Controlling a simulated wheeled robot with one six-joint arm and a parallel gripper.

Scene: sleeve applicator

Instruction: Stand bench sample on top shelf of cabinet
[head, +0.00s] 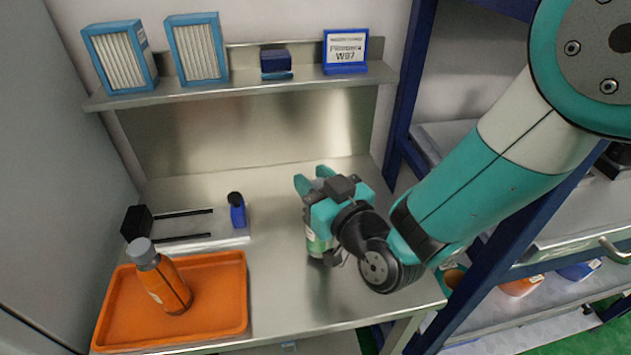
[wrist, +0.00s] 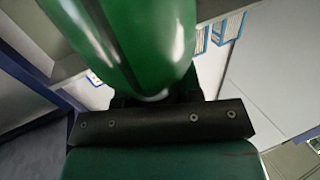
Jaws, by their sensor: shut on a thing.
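My gripper (head: 313,182) is over the right part of the steel bench (head: 270,285), shut on a green bottle (head: 317,242). Most of the bottle is hidden behind my gripper in the head view; a green and pale part shows below the jaws. In the wrist view the green bottle (wrist: 135,45) fills the upper middle, close to the dark gripper body. I cannot tell whether its bottom touches the bench. An orange bottle (head: 168,288) with a grey cap stands in an orange tray (head: 235,318) at the left. No cabinet is clearly identifiable.
A wall shelf (head: 245,88) holds two blue-framed filters (head: 197,48), a dark blue block (head: 275,62) and a blue-and-white sign (head: 345,50). A small blue bottle (head: 237,212) stands behind the tray. A blue-framed rack (head: 405,90) stands right, partly behind my arm.

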